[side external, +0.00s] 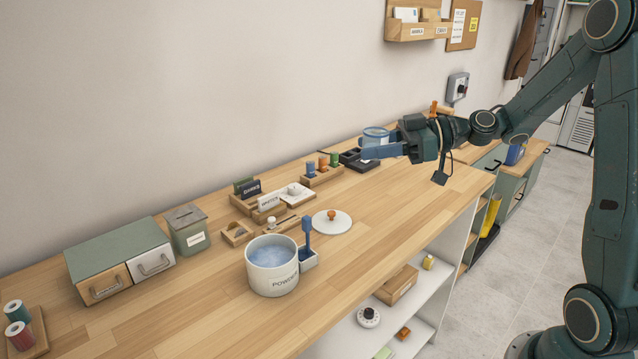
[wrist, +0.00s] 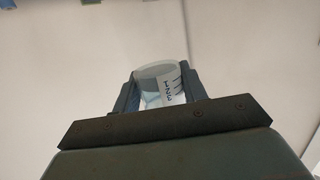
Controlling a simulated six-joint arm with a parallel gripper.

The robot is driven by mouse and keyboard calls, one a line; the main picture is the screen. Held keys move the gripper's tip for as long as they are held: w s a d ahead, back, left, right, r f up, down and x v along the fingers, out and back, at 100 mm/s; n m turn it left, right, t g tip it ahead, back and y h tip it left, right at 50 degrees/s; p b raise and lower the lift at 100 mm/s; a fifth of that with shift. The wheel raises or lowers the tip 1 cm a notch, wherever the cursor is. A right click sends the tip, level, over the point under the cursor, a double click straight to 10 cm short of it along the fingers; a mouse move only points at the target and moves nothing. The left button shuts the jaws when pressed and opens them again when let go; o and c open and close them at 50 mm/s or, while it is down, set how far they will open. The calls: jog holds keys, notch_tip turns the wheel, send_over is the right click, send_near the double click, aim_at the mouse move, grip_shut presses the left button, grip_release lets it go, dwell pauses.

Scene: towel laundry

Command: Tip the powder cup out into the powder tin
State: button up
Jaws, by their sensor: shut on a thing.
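The powder tin (side external: 273,275) is a white round tub lettered POWDER, standing open on the bench with pale blue powder in it. My gripper (side external: 376,145) is shut on the powder cup (side external: 376,132), a small clear cup with a blue tint. The cup is held upright or nearly so, well above the bench and to the right of the tin. In the wrist view the cup (wrist: 160,80) sits between both fingers, with dark markings on its side and something pale inside; how full it is I cannot tell.
A white lid with an orange knob (side external: 332,221) lies behind the tin. A blue scoop (side external: 307,232) stands in a small holder touching or close to the tin's right side. A green canister (side external: 188,230) and drawer box (side external: 120,262) stand left.

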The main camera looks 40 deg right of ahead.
notch_tip(320, 180, up, 3)
jog(key=shift+f, duration=0.2)
jog(key=w+a, duration=0.2)
jog(key=a, duration=0.9)
jog(key=w+a, duration=0.2)
jog(key=a, duration=0.9)
notch_tip(320, 180, down, 16)
jog(key=shift+w+d, duration=0.15)
jog(key=shift+d, duration=0.05)
jog(key=shift+r+m+g, duration=0.15)
jog(key=shift+m+g, duration=0.15)
